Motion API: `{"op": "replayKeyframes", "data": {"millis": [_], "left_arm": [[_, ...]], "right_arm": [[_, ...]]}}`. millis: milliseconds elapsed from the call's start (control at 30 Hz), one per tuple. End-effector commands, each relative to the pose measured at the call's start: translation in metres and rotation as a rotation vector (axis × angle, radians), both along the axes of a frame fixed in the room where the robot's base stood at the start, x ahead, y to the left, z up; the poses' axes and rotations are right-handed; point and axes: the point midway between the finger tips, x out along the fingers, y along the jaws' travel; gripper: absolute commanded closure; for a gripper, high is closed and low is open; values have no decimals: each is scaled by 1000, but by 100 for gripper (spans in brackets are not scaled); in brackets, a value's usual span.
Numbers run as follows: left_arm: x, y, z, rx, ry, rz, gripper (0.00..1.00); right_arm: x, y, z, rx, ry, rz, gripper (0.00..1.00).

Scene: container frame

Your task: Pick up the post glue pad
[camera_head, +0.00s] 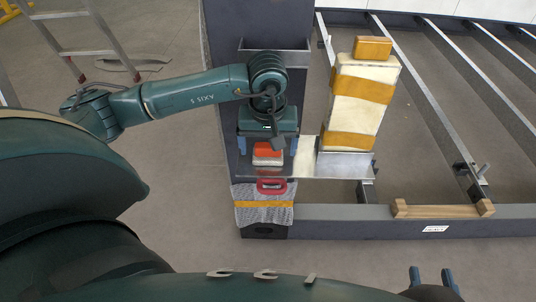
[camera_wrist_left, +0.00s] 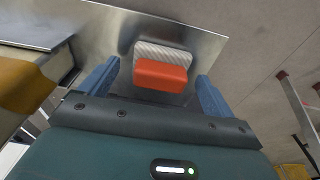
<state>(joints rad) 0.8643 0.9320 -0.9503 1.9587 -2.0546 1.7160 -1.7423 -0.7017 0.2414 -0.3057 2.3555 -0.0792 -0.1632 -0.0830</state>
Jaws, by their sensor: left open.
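A small pad with an orange-red top and a pale ribbed base, which looks like the post glue pad (camera_head: 268,158), lies on a metal shelf (camera_head: 308,170) by the dark post. It also shows in the left wrist view (camera_wrist_left: 160,76). My left gripper (camera_head: 268,148) is above the shelf, open, with one blue finger on each side of the pad. In the left wrist view its fingers (camera_wrist_left: 158,72) stand apart from the pad, with gaps on both sides. My right gripper (camera_head: 432,279) is at the bottom right, its two blue fingers apart and nothing between them.
A stack of cream and ochre blocks (camera_head: 358,108) stands on the shelf to the right. Below the shelf is a grey wrapped bundle (camera_head: 264,214) with a yellow strap and red handle. A wooden bar (camera_head: 442,211) lies on the frame. A ladder (camera_head: 90,40) stands at left.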

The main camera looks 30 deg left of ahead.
Motion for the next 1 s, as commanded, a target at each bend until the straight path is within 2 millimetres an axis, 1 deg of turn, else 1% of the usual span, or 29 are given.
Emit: {"op": "replayKeyframes", "data": {"millis": [67,300,867,900,1000], "left_arm": [[1,0,-6,0,0,0,11],[1,0,-6,0,-1,0,12],[1,1,-6,0,-1,0,58],[1,1,-6,0,-2,0,60],[1,1,-6,0,-2,0,60]], "right_arm": [[0,0,0,0,-11,2,64],[0,1,1,0,-14,2,64],[0,1,0,1,-11,3,64],[0,1,0,1,-11,3,64],[0,1,0,0,-11,2,64]]}}
